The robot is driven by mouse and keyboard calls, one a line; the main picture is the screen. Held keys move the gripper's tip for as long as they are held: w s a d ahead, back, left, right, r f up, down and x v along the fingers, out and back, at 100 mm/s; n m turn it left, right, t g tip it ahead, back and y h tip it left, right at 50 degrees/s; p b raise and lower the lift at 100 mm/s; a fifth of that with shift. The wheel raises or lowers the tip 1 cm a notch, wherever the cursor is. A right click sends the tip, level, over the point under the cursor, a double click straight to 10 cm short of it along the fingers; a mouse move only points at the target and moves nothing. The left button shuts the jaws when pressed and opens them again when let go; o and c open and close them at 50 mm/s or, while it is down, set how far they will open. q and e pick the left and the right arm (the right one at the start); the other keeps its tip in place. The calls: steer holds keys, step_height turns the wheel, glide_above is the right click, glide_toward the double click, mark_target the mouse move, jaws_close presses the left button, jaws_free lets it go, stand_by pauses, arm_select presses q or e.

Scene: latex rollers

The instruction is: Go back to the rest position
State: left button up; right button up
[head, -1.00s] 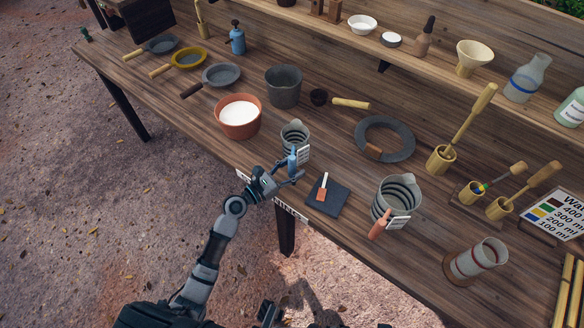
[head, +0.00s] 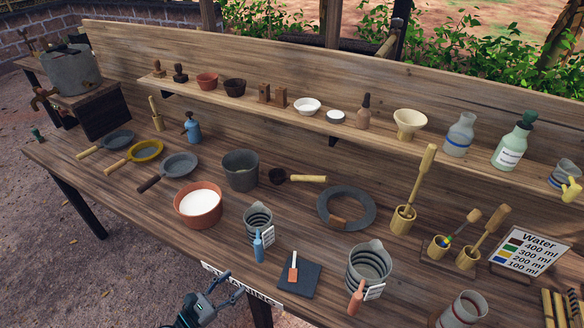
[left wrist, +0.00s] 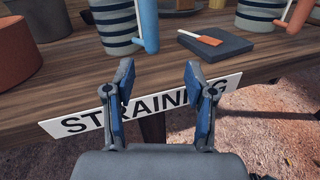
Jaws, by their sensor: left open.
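My left gripper (head: 222,289) is in front of the table's front edge, low in the head view. In the left wrist view my left gripper (left wrist: 158,80) is open and empty, its two blue-lined fingers apart before the white "STRAINING" sign (left wrist: 140,104). The striped jug with the blue handle (head: 257,222) stands upright on the table beyond the gripper, apart from it; it also shows in the left wrist view (left wrist: 115,24). My right gripper is not in view.
The wooden table (head: 120,190) holds a terracotta bowl of white liquid (head: 198,204), a dark mat with a small spatula (head: 299,279) and a second striped jug with an orange handle (head: 369,266). A shelf (head: 290,113) with vessels runs behind. The ground left of the table is clear.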

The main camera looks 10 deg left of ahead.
arm_select(q)
steer(key=s+d+f+m+g+y, duration=0.2)
steer(key=s+d+f+m+g, duration=0.2)
steer(key=s+f+m, duration=0.4)
steer(key=s+d+f+m+g+y, duration=0.1)
steer(key=s+d+f+m+g, duration=0.35)
steer(key=m, duration=0.45)
steer(key=s+a+f+m+g+y, duration=0.2)
steer(key=s+a+f+m+y, duration=0.15)
steer(key=s+m, duration=0.25)
steer(key=s+a+f+m+g+y, duration=0.2)
steer(key=s+a+f+m+y, duration=0.15)
steer(key=s+m, duration=0.3)
steer(key=s+f+p, duration=0.1)
steer(key=f+p, duration=0.2)
steer(key=f, duration=0.6)
steer(key=s+f+p, duration=0.2)
steer(key=f+p, duration=0.2)
steer(key=f, duration=0.6)
steer(key=shift+s+f+p, duration=0.2)
steer(key=shift+s+p, duration=0.1)
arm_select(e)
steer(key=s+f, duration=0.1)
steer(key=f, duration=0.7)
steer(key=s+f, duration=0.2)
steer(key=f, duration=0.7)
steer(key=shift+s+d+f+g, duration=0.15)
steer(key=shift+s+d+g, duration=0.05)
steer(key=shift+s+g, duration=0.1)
